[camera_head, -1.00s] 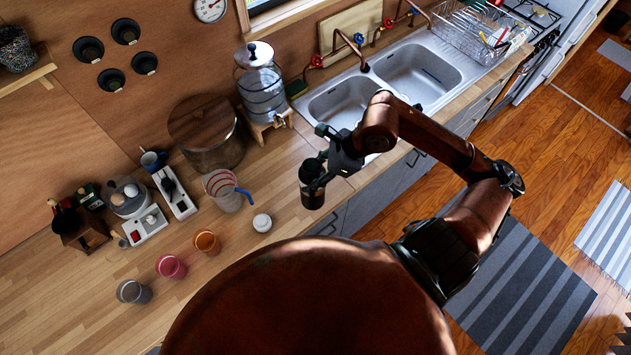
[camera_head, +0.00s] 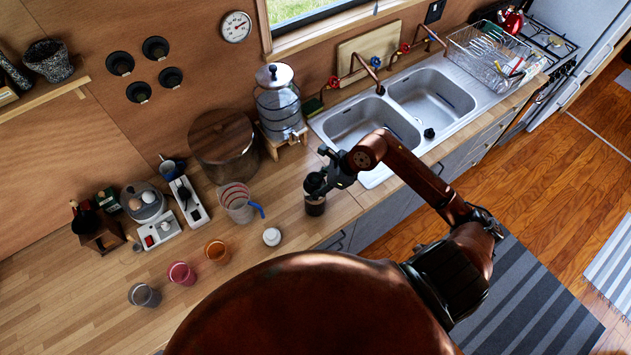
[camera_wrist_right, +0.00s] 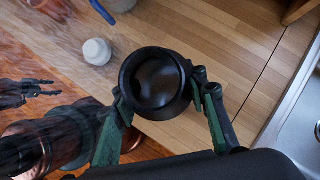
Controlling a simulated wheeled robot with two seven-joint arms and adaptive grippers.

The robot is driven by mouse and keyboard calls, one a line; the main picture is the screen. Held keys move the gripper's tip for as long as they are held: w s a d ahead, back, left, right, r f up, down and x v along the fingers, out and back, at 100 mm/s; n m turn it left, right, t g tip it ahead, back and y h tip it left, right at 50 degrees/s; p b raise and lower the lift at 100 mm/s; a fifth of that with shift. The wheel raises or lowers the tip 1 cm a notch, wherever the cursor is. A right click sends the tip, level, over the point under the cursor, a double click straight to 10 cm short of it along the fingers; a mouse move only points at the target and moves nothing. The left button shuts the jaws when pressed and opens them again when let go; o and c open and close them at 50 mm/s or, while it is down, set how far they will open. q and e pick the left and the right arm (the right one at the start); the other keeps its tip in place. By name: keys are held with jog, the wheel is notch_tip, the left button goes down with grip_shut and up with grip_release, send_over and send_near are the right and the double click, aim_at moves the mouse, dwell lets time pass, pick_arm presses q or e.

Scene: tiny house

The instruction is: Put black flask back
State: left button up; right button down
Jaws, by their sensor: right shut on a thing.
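The black flask (camera_head: 315,207) is upright over the wooden counter, near its front edge and left of the sink. My right gripper (camera_head: 317,185) is shut around it. In the right wrist view, the flask's round dark top (camera_wrist_right: 155,80) sits between the two fingers of my right gripper (camera_wrist_right: 165,105). The gripper and wrist hide part of the flask's side. I cannot tell whether its base touches the counter.
Several coloured cups, including an orange one (camera_head: 217,251), stand further left. The double sink (camera_head: 372,125) lies to the right.

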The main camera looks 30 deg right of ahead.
jog(key=shift+f, duration=0.25)
jog(key=shift+f, duration=0.15)
jog(key=c, duration=1.2)
grip_release()
jog(key=shift+o, duration=0.2)
